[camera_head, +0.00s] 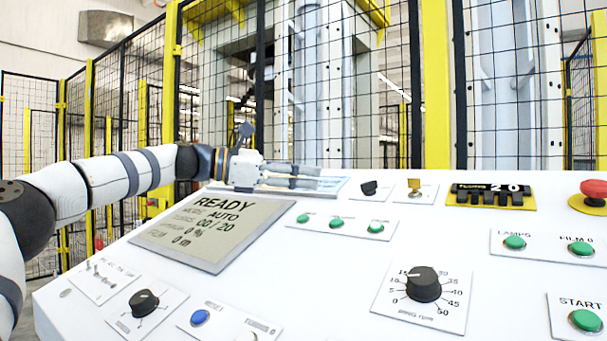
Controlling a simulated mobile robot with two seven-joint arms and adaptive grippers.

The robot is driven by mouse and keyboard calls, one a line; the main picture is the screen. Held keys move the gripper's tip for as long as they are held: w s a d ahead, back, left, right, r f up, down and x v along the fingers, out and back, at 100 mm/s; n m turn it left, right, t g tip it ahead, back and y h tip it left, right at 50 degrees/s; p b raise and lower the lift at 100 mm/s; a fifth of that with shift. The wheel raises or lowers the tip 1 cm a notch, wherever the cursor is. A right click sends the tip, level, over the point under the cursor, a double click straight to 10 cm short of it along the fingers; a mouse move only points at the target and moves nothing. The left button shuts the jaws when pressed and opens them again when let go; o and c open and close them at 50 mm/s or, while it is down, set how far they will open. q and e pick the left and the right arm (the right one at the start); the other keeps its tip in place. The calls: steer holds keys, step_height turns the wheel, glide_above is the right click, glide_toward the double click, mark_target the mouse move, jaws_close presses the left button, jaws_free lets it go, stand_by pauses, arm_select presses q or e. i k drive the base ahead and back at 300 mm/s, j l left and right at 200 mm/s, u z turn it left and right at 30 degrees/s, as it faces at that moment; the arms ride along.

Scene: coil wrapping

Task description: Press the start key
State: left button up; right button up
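The start key is a round green button (585,321) on a white plate marked START, at the lower right of the control panel (330,270). My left gripper (318,177) is at the far edge of the panel, above the display, pointing right. Its fingers look close together side-on, and I cannot tell whether they are open or shut. It is well to the left of and behind the start key, not touching it. My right gripper is not in view.
The display (213,228) reads READY, AUTO, 00/20. A red mushroom button (594,190) stands at the far right. A black rotary knob (424,284), green LAMPS button (514,242), blue button (200,317) and black counter (490,196) are on the panel. Mesh fencing (330,90) stands behind.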

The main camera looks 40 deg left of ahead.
mark_target(586, 320)
steer(key=k, duration=1.5)
